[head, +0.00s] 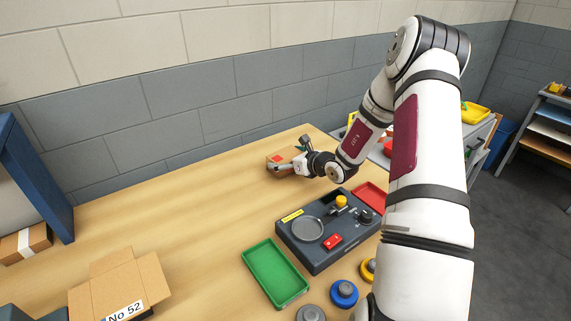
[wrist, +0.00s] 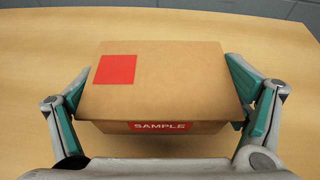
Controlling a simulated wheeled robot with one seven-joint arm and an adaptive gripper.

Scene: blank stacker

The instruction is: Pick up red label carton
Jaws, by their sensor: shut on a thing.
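The red label carton (wrist: 165,88) is a brown box with a red square on top and a red "SAMPLE" label on its side. In the wrist view my gripper (wrist: 160,110) has one finger on each side of it and is shut on it. In the head view the carton (head: 275,160) is at the far side of the wooden table, partly hidden by my gripper (head: 284,165). I cannot tell whether it touches the table.
A dark machine (head: 318,255) with a round plate stands nearer, with a green tray (head: 262,285) at its left and a red tray (head: 371,192) at its right. An open carton (head: 105,281) marked "No 52" is at front left. The table's left middle is clear.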

